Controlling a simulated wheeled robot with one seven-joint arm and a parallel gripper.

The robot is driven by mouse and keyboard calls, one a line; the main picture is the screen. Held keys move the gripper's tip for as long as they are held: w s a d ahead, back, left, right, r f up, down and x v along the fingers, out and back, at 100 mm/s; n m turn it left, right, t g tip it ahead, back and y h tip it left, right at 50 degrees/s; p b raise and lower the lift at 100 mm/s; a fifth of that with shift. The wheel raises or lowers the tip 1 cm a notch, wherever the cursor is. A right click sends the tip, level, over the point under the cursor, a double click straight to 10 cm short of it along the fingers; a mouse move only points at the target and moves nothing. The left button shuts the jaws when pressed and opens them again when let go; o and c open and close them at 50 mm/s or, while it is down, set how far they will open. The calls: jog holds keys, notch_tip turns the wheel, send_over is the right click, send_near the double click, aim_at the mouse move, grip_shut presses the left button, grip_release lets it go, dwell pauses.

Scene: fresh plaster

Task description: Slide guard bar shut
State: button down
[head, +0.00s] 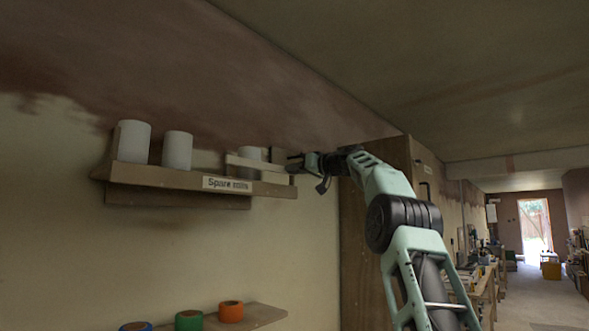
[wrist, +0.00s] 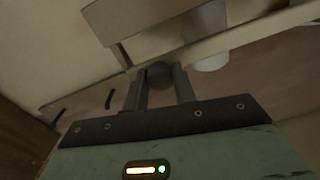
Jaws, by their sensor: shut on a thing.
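The guard bar (head: 256,164) is a short pale wooden bar along the right part of the front of the upper shelf (head: 150,174). It stands in front of one white roll (head: 250,154). Two other white rolls (head: 131,141) and (head: 177,150) stand to the left with no bar in front of them. My gripper (head: 296,163) is at the bar's right end. In the wrist view, my gripper (wrist: 160,88) is shut on a dark round knob (wrist: 160,74), with a finger on each side. The knob's joint with the bar is not clear.
A label (head: 227,184) is on the shelf front. A lower shelf (head: 262,313) holds several coloured tape rolls. A tall wooden panel (head: 365,240) stands just right of the shelf, behind my arm. Open air lies in front of the shelf.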

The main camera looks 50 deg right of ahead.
jog(key=shift+d+r, duration=0.15)
jog(key=c, duration=1.1)
grip_release()
jog(key=shift+d, duration=0.2)
jog(key=shift+c, duration=0.2)
jog(key=shift+a, duration=0.1)
jog(key=s+d+b, duration=0.1)
jog(key=s+b, duration=0.7)
jog(key=s, duration=0.9)
jog(key=shift+s+b, duration=0.2)
jog(key=shift+b, duration=0.1)
jog(key=shift+d, duration=0.1)
